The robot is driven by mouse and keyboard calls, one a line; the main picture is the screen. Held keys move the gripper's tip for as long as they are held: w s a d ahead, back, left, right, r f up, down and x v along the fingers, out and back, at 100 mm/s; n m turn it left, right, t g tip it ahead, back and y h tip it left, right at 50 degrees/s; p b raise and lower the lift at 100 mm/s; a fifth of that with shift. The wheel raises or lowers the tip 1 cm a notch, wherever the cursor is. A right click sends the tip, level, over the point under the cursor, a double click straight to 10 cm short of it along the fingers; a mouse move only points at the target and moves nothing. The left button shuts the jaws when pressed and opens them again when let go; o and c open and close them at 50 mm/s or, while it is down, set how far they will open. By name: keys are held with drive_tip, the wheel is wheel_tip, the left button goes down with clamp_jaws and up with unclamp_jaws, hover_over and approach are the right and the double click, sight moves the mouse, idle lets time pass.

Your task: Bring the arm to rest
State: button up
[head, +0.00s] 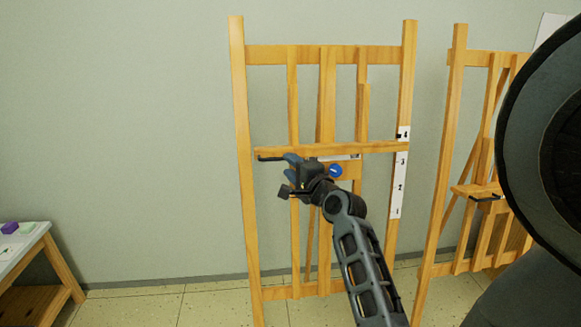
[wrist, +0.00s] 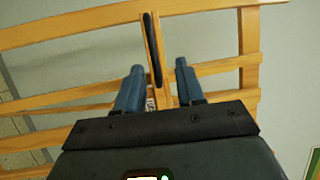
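My gripper (head: 288,158) is in front of the wooden easel (head: 238,120), close to the left part of its crossbar ledge (head: 375,147). My arm reaches up to it from the lower right. In the wrist view the two blue-grey fingers (wrist: 159,64) stand apart, with nothing held between them. A thin black bar (wrist: 152,45) on the ledge shows just beyond the gap between the fingertips; it also shows at the ledge's left in the head view (head: 270,159). I cannot tell whether the fingers touch the ledge.
A numbered white scale (head: 398,185) is on the right post. A second easel (head: 452,120) stands at right. A low table (head: 42,233) with a purple block (head: 10,228) is at left. Floor between table and easel is clear.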

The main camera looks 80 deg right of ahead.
idle(0.3)
drive_tip(key=s+a+f+n+t+y, duration=0.15)
drive_tip(key=a+f+n, duration=0.4)
drive_tip(key=a, duration=0.75)
drive_tip(key=a+f+n+g+y, duration=0.1)
drive_tip(key=a+f+n+y, duration=0.35)
drive_tip(key=a, duration=0.75)
drive_tip(key=s+a+r+n+y, duration=0.2)
drive_tip(key=s+a+n+y, duration=0.1)
drive_tip(key=s+a+n, duration=0.5)
drive_tip(key=s+a+r+n+t+y, duration=0.1)
drive_tip(key=s+a+r+n+y, duration=0.1)
drive_tip(key=s+a+n, duration=0.6)
drive_tip(key=a+n+y, duration=0.1)
drive_tip(key=a, duration=0.4)
drive_tip(key=shift+r+y, duration=0.3)
drive_tip(key=shift+y, duration=0.1)
drive_tip(key=shift+a+t, duration=0.1)
drive_tip(key=shift+t, duration=0.15)
